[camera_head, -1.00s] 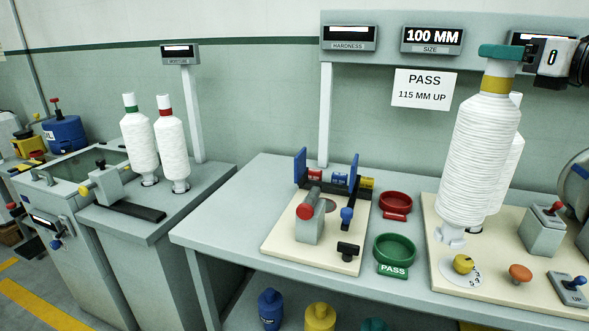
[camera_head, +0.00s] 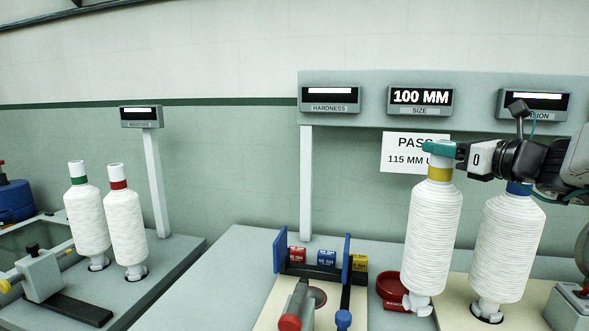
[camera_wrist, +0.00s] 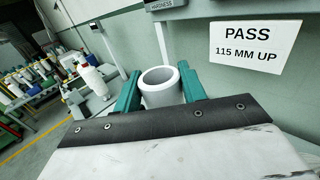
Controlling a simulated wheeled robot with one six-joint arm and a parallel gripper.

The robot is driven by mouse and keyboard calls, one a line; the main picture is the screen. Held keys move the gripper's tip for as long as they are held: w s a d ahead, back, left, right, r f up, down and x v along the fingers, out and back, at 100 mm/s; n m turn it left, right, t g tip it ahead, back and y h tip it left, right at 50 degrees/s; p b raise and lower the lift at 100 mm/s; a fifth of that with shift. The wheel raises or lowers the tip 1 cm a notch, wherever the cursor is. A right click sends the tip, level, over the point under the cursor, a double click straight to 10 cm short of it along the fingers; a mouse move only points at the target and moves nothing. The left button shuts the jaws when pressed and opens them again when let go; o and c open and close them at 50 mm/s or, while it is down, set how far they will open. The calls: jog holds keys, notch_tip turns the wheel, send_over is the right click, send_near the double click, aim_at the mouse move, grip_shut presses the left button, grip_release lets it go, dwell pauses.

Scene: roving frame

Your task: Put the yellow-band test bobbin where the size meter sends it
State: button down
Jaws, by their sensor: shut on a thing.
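My gripper (camera_head: 440,148) is shut on the top of the yellow-band bobbin (camera_head: 432,235), a white wound cone held upright. In the wrist view its teal fingers (camera_wrist: 160,92) sit on both sides of the bobbin's white tube end (camera_wrist: 163,84). The bobbin's lower end partly covers a red dish (camera_head: 391,289); it appears to hang free, but I cannot tell its exact height. The size meter (camera_head: 420,98) reads 100 MM. A sign (camera_head: 400,150), partly hidden by my gripper, reads PASS 115 MM UP in the wrist view (camera_wrist: 255,42). The green PASS dish is out of view.
A blue-band bobbin (camera_head: 510,250) stands close to the right. A fixture with blue plates (camera_head: 280,255) and a red-knobbed block (camera_head: 292,310) is left of the held bobbin. Green-band (camera_head: 87,222) and red-band (camera_head: 125,228) bobbins stand on the left bench.

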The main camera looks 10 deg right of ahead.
jog(key=w+d+f, duration=0.1)
jog(key=w+f, duration=0.3)
jog(key=w, duration=0.8)
jog(key=shift+f, duration=0.3)
jog(key=shift+w, duration=0.1)
jog(key=c, duration=0.8)
grip_release()
jog(key=shift+f, duration=0.2)
